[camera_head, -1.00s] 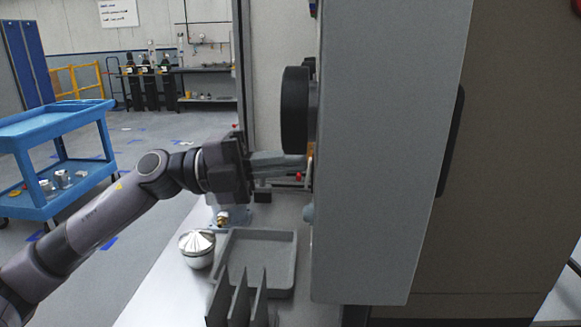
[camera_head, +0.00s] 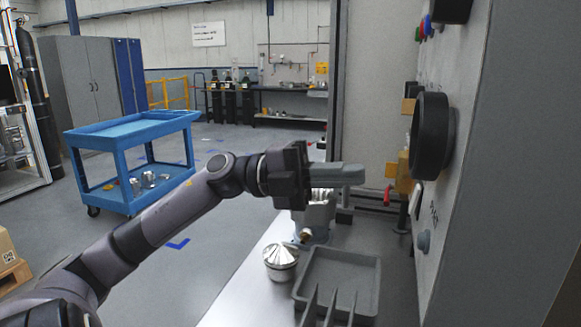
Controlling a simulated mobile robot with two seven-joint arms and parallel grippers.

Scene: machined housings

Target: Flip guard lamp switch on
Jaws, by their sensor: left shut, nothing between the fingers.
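The grey control panel (camera_head: 470,190) stands at the right, its face seen at a steep angle. It carries a large black round knob (camera_head: 433,137), a small blue-grey knob (camera_head: 424,240) lower down, and small coloured buttons (camera_head: 427,26) near the top. A small dark-and-light part (camera_head: 416,196) below the black knob may be a switch; its position cannot be told, and no lamp label is readable. My left gripper (camera_head: 362,174) is shut and empty, its fingers pointing right toward the panel, apart from it in the picture. My right gripper is not in view.
Below my left gripper, a grey tray (camera_head: 372,285) with upright dividers and a silver cone-topped part (camera_head: 281,258) stand on the bench (camera_head: 240,295). A red-handled fitting (camera_head: 388,195) sits behind the fingertips. A blue cart (camera_head: 130,130) stands on the floor at the left.

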